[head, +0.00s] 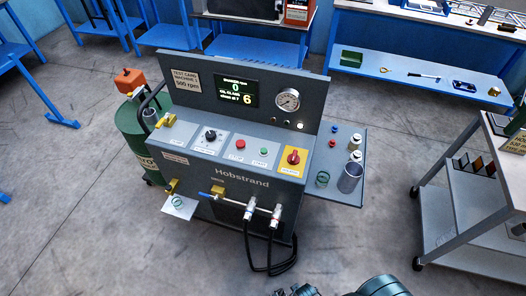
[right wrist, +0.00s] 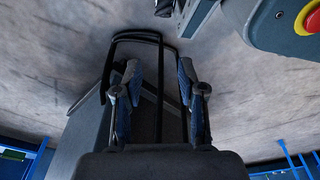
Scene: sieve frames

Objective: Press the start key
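The grey Hobstrand machine (head: 228,176) stands in the middle of the head view. Its sloped panel carries a green start key (head: 264,152), with a red stop key (head: 240,143) to its left and a red rotary switch on a yellow plate (head: 293,157) to its right. My right gripper (right wrist: 160,75) is open and empty in the right wrist view, its two blue-grey fingers apart. In the head view only a little of my right arm shows at the bottom edge, well short of the panel. My left gripper is out of view. The start key is unobstructed in the head view.
A lit display (head: 237,94) and a gauge (head: 288,99) are on the upright back panel. A side shelf (head: 340,190) holds a metal cup and small parts. Black hoses (head: 256,255) hang in front. A grey cart (head: 470,200) stands right. Floor at front left is clear.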

